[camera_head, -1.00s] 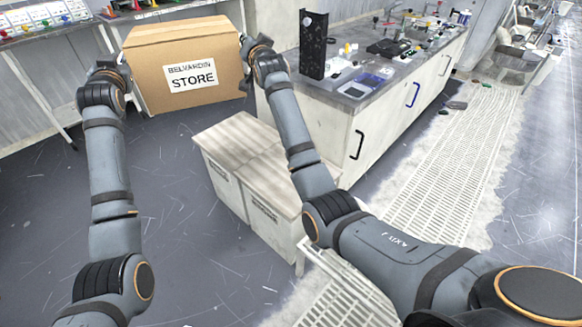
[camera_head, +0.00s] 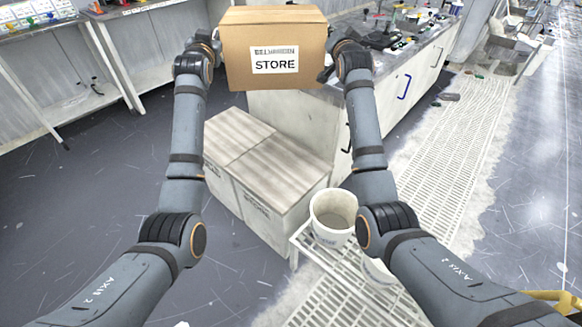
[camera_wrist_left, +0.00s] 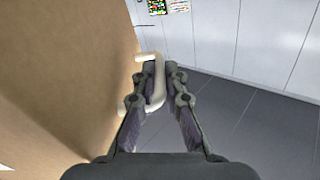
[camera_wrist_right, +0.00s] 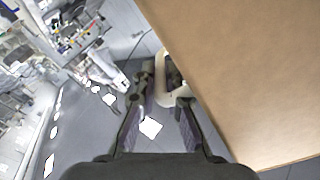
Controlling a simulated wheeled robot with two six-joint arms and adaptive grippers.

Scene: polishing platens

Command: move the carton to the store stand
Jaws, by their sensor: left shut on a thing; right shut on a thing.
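The brown carton (camera_head: 276,55) has a white label reading STORE and is held up, level, at the top middle of the head view. It hides part of the bench behind it. My left gripper (camera_head: 210,42) is at its left side, shut on a pale handle (camera_wrist_left: 158,92) there. My right gripper (camera_head: 333,46) is at its right side, shut on another pale handle (camera_wrist_right: 165,88). The carton's plain side fills the left of the left wrist view and the right of the right wrist view. I cannot tell which furniture is the store stand.
A low pale two-part cabinet (camera_head: 268,158) stands below and in front of the carton. A cluttered bench (camera_head: 400,62) runs behind it to the right. A white bucket (camera_head: 333,215) sits on a rack by my right arm. Shelving (camera_head: 110,50) stands at the left; the floor (camera_head: 85,200) there is clear.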

